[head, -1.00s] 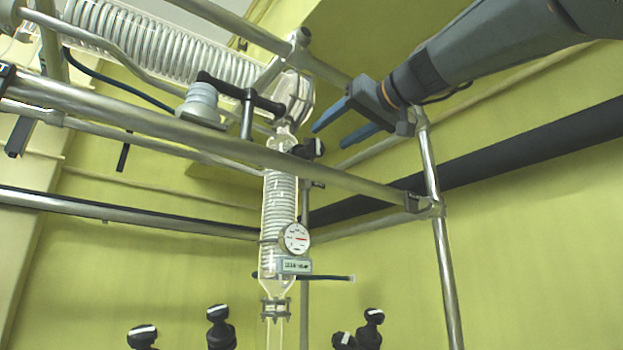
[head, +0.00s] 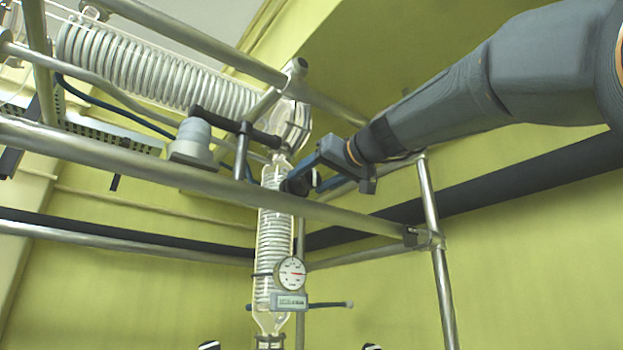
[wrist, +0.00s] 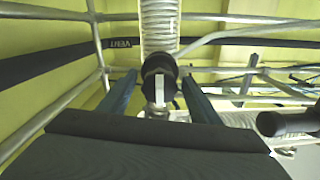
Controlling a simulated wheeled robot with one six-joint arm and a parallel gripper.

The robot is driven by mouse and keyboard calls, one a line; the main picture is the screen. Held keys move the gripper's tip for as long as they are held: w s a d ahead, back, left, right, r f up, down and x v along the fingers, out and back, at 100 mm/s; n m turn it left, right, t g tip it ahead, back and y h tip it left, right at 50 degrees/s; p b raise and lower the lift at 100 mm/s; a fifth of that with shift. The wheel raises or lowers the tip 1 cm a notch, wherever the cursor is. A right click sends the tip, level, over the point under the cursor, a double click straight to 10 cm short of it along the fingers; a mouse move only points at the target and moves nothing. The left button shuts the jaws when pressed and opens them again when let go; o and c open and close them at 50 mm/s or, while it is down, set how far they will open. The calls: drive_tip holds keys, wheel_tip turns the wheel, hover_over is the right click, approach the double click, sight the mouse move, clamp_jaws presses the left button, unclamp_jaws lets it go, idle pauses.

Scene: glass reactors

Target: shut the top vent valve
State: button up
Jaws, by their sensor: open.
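The vent valve's black knob (head: 297,184) sits on the glass column just below the coil condenser joint. In the wrist view my gripper (wrist: 159,78) has one finger on each side of the knob, with small gaps visible. The fingers partly cover the knob in the head view.
A steel rail (head: 200,177) crosses just in front of the column. A black T-handle (head: 240,127) and a grey cylinder (head: 193,142) are left of the knob. A round gauge (head: 290,273) hangs lower on the column. Open room lies to the right, before the green wall.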

drive_tip(key=c, duration=1.1)
drive_tip(key=shift+o, duration=0.2)
drive_tip(key=shift+m, duration=0.3)
drive_tip(key=m, duration=0.3)
drive_tip(key=shift+b, duration=0.35)
drive_tip(key=m, duration=0.4)
drive_tip(key=shift+m, duration=0.3)
drive_tip(key=m+p, duration=0.1)
drive_tip(key=m, duration=0.3)
drive_tip(key=m+p, duration=0.1)
drive_tip(key=m, duration=0.3)
drive_tip(key=shift+m, duration=0.3)
drive_tip(key=shift+m+p, duration=0.3)
drive_tip(key=o, duration=1.1)
drive_tip(key=shift+c, duration=0.2)
